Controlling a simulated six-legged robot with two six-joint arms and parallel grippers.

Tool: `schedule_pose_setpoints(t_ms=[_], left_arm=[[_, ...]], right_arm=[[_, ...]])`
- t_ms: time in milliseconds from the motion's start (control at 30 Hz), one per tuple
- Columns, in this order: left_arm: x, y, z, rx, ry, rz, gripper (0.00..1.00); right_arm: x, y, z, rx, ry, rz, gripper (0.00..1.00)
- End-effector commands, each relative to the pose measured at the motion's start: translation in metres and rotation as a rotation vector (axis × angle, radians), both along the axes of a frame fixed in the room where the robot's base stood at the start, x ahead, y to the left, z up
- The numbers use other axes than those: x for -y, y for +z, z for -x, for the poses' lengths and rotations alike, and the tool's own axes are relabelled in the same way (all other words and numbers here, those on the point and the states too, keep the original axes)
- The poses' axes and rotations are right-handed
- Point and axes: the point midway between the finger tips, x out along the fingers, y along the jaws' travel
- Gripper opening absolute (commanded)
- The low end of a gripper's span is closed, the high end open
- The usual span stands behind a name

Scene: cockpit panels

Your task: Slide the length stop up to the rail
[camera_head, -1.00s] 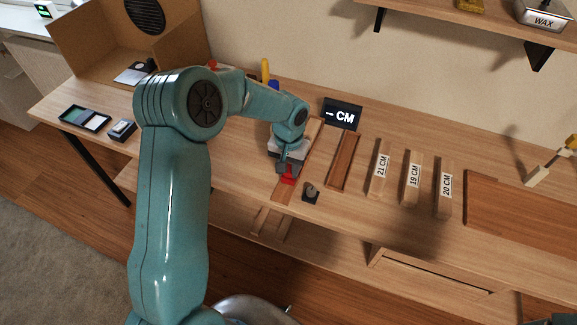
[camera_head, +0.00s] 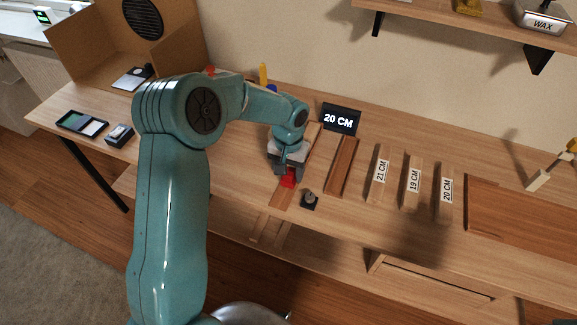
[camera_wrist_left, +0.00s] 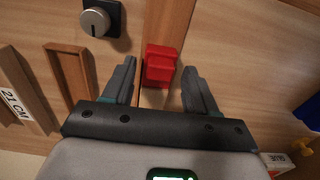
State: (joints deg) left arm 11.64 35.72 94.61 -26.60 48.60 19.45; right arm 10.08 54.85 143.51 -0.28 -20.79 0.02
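The red block (camera_head: 289,178), which looks like the length stop, sits at a wooden strip (camera_head: 282,195) near the front of the bench. My left gripper (camera_head: 287,172) is low over it and partly hides it. In the left wrist view the red block (camera_wrist_left: 160,64) lies between and slightly beyond the fingertips of the open left gripper (camera_wrist_left: 159,68). A gap shows on both sides, so the fingers do not grip it. I cannot clearly tell which part is the rail. My right gripper is not in view.
A dark display (camera_head: 340,118) reads 20 CM. A knob box (camera_head: 310,199) stands right of the red block. A framed wooden tray (camera_head: 342,166) and blocks labelled 21 (camera_head: 380,174), 19 (camera_head: 412,180) and 20 CM (camera_head: 446,190) lie further right.

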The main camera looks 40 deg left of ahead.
Motion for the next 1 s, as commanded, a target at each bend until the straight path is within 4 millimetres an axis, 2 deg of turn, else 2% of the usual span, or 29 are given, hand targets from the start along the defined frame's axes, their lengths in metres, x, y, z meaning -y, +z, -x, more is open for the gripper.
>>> schedule_pose_setpoints(t_ms=[167, 500, 700, 833, 1000], left_arm=[[0.0, 0.017, -0.001, 0.004, 0.001, -0.001, 0.57], [0.0, 0.105, -0.001, 0.006, 0.0, 0.0, 0.57], [0.0, 0.146, -0.001, 0.004, 0.0, -0.001, 0.57], [0.0, 0.159, -0.001, 0.003, 0.0, 0.0, 0.57], [0.0, 0.164, 0.0, 0.001, 0.0, 0.0, 0.57]], right_arm=[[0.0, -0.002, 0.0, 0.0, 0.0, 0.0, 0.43], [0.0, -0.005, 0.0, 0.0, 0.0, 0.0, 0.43], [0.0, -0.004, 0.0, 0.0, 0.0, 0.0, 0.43], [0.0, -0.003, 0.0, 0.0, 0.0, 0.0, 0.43], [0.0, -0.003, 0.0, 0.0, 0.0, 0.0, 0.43]])
